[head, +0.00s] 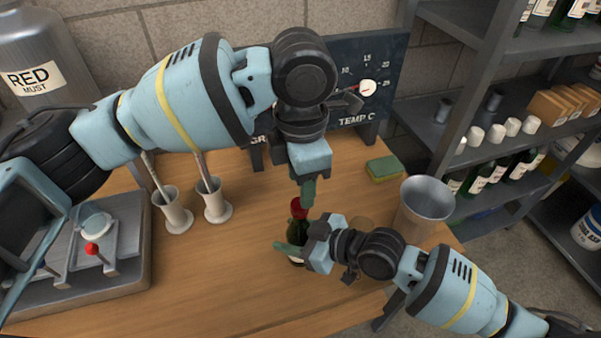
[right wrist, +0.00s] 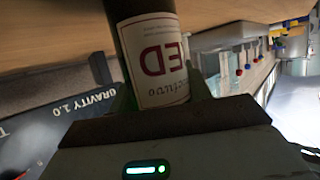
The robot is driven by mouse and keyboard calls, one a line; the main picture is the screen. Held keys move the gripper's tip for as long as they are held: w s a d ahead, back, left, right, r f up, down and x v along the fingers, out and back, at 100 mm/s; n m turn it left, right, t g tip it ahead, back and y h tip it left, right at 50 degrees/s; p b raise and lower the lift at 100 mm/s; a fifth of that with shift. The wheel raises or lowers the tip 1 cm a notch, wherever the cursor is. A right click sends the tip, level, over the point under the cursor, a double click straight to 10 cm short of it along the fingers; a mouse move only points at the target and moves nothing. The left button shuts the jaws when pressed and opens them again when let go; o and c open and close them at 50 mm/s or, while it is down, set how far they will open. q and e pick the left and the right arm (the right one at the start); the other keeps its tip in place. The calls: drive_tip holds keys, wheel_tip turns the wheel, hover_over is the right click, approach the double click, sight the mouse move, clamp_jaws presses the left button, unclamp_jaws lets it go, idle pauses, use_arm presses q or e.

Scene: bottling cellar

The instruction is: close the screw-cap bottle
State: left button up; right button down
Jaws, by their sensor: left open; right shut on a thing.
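A dark green bottle (head: 296,231) stands upright on the wooden bench; its white label (right wrist: 160,65) fills the middle of the right wrist view. A red cap (head: 298,208) shows at the bottle's top; I cannot tell whether it is seated or loose. My right gripper (head: 292,249) is shut around the bottle's body from the right. My left gripper (head: 304,192) points down from above, its fingers open at the red cap. The far finger and the contact with the cap are hidden.
A metal bucket (head: 424,208) stands close to the right arm, with a yellow-green sponge (head: 384,168) behind. Two pale cylinders holding rods (head: 174,212) (head: 215,206) and a metal machine (head: 110,270) stand left. A dark temperature board (head: 357,121) is behind. The front bench is clear.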

use_arm(q)
drive_tip(key=n, duration=0.6)
drive_tip(key=shift+r+n, duration=0.2)
drive_tip(key=shift+n, duration=0.2)
drive_tip(key=n, duration=0.4)
drive_tip(key=shift+r+n, duration=0.15)
drive_tip(key=shift+n, duration=0.15)
drive_tip(key=n, duration=0.3)
drive_tip(key=shift+r, duration=0.1)
drive_tip(key=n, duration=0.5)
drive_tip(key=shift+r, duration=0.15)
drive_tip(key=n, duration=0.9)
drive_tip(key=shift+r, duration=0.25)
drive_tip(key=n, duration=0.6)
drive_tip(key=shift+r+n, duration=0.15)
drive_tip(key=shift+n, duration=0.15)
drive_tip(key=n, duration=0.4)
drive_tip(key=shift+r+n, duration=0.15)
drive_tip(key=shift+n, duration=0.25)
drive_tip(key=n, duration=0.8)
drive_tip(key=shift+r, duration=0.2)
drive_tip(key=n, duration=0.3)
drive_tip(key=shift+a+r, duration=0.1)
drive_tip(key=n, duration=0.4)
drive_tip(key=shift+r+n, duration=0.1)
drive_tip(key=shift+n, duration=0.2)
drive_tip(key=n, duration=0.3)
drive_tip(key=shift+r, duration=0.1)
